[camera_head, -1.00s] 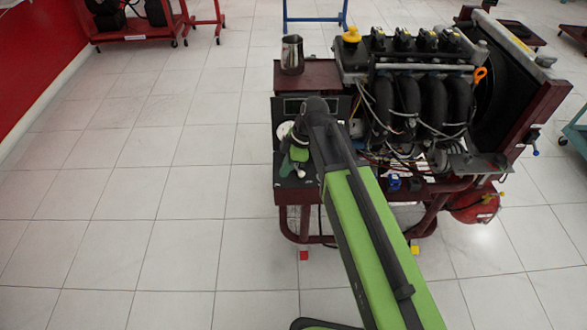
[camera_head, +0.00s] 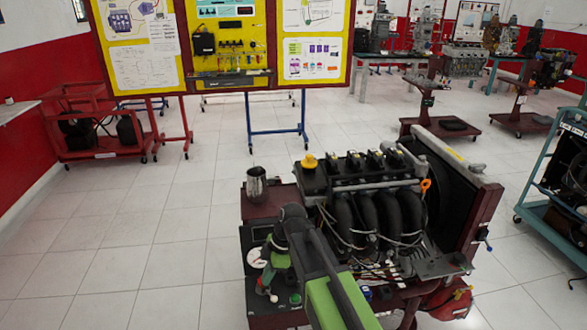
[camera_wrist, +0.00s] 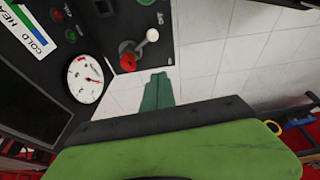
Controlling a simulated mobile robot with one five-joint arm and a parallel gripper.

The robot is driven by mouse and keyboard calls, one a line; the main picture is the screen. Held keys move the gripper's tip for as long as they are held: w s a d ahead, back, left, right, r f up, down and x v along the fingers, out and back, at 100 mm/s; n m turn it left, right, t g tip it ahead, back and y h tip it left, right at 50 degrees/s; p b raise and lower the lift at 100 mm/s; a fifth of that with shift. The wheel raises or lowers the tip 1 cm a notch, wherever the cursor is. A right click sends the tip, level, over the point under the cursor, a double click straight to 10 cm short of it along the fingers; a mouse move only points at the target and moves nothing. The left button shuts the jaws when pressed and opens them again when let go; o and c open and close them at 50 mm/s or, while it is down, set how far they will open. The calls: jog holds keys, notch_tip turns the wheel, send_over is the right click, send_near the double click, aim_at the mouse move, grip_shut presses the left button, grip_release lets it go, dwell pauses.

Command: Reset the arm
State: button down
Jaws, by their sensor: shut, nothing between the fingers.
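My arm reaches from the bottom of the head view up to the control panel (camera_head: 254,238) on the left of the engine trainer. My gripper (camera_head: 268,278) hangs at the arm's end over that panel, partly hidden by the wrist. In the wrist view the green fingers of my gripper (camera_wrist: 157,88) are together, with nothing between them. Beyond them in that view are a round white gauge (camera_wrist: 86,79), a red knob (camera_wrist: 127,61) and a white knob (camera_wrist: 152,35). I cannot tell whether the fingers touch the panel.
The engine (camera_head: 370,205) stands close to the right of my arm, with a dark radiator (camera_head: 450,195) beyond. A metal jug (camera_head: 256,187) stands behind the panel. A yellow board (camera_head: 225,45) is at the back. Tiled floor (camera_head: 130,235) at left is clear.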

jog(key=s+d+r+m+h+p, duration=0.1)
jog(key=d+r+m+p, duration=0.1)
jog(key=d+m, duration=0.5)
jog(key=s+d+r+m+h+p, duration=0.1)
jog(key=d+r+m+p, duration=0.1)
jog(key=d+m, duration=0.5)
jog(key=s+d+r+m+t+h+p, duration=0.1)
jog(key=d+m, duration=0.6)
jog(key=d, duration=0.8)
jog(key=shift+s+d+r+h+p, duration=0.15)
jog(key=shift+s+r+h+p, duration=0.35)
jog(key=shift+p, duration=0.5)
